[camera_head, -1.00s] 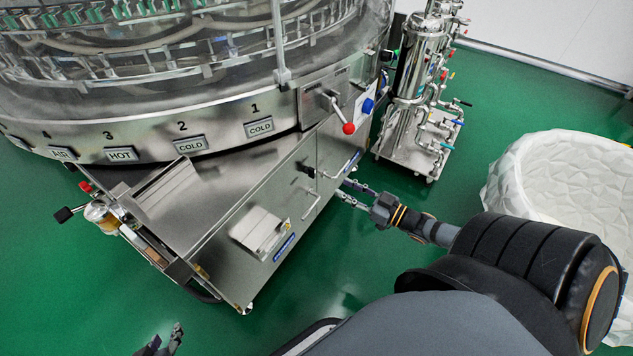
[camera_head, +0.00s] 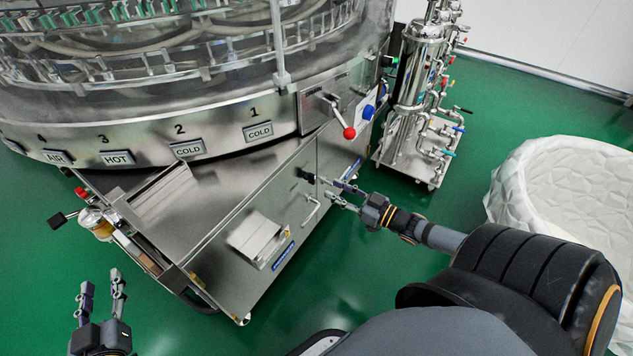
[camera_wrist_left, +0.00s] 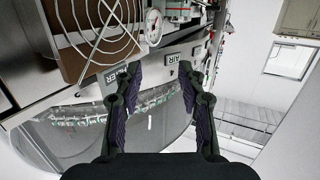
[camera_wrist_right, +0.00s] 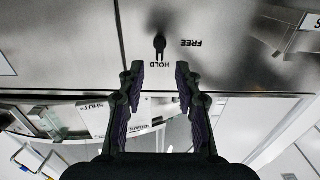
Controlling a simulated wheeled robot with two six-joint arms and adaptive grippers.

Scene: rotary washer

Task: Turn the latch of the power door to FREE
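The latch (camera_wrist_right: 160,43) is a small dark knob on the steel door panel (camera_wrist_right: 60,45) in the right wrist view. Its narrow end points at the HOLD label (camera_wrist_right: 160,65); the FREE label (camera_wrist_right: 191,43) is to its right. In the head view the latch (camera_head: 305,175) is a dark spot on the front panel. My right gripper (camera_head: 328,187) is open and empty just in front of it, its fingers (camera_wrist_right: 160,68) apart below the latch in the wrist view. I see no contact. My left gripper (camera_head: 101,285) is open and empty at lower left, away from the panel.
A steel filter unit (camera_head: 412,110) stands behind, a white tub (camera_head: 570,185) at right. Green floor in front is clear.

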